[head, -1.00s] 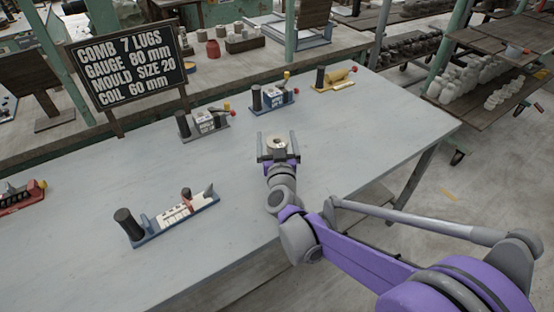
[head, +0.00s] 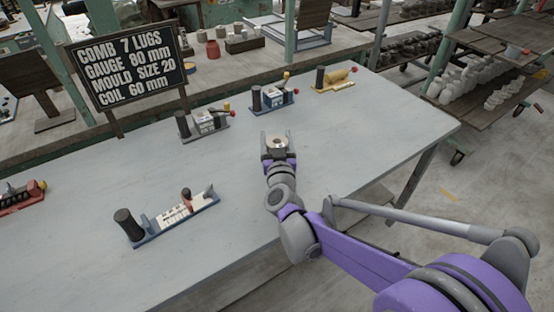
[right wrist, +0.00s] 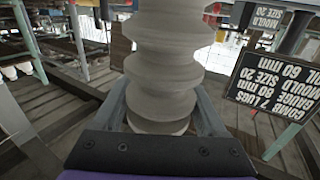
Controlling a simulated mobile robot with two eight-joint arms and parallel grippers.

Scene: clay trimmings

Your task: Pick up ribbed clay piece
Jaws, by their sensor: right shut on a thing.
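The ribbed clay piece (right wrist: 165,65) is a pale grey-beige column with several rounded rings, large and close in the right wrist view. In the head view only its round top (head: 277,142) shows, with a small dark centre. My right gripper (head: 277,138) is shut on it, one finger on each side, over the right part of the table. The grey fingers also flank its lower part in the right wrist view. The head view does not show clearly whether the piece touches the tabletop. My left gripper is not in view.
On the grey table (head: 90,190) stand a blue comb tool (head: 175,217), a grey tool (head: 203,123), a blue tool (head: 273,97), a yellow tool (head: 335,80) and a red one (head: 22,197). A lettered board (head: 128,66) stands behind. The table's right part is clear.

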